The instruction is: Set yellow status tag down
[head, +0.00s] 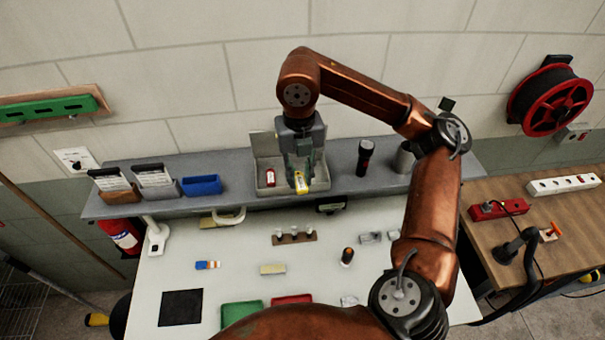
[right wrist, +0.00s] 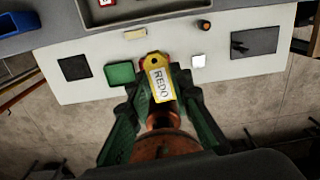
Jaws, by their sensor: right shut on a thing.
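My right gripper (head: 298,176) is shut on the yellow status tag (head: 300,187) and holds it over the open grey bin on the shelf, near the bin's front. In the right wrist view, the yellow tag (right wrist: 156,62) shows between the green fingers of the gripper (right wrist: 158,92), with a white label reading "REDO". The grey bin (head: 262,191) has a raised back panel, and a red tag (head: 270,176) with a white label is inside it, left of the yellow tag. I cannot tell whether the yellow tag touches the bin. My left gripper is not in view.
The grey shelf (head: 230,203) also carries a blue bin (head: 201,186), card holders at left, a black flashlight (head: 365,157) and a grey cup (head: 404,158). Below, the white table (head: 225,284) holds a black mat (head: 181,307), a green tray (head: 241,313) and small parts.

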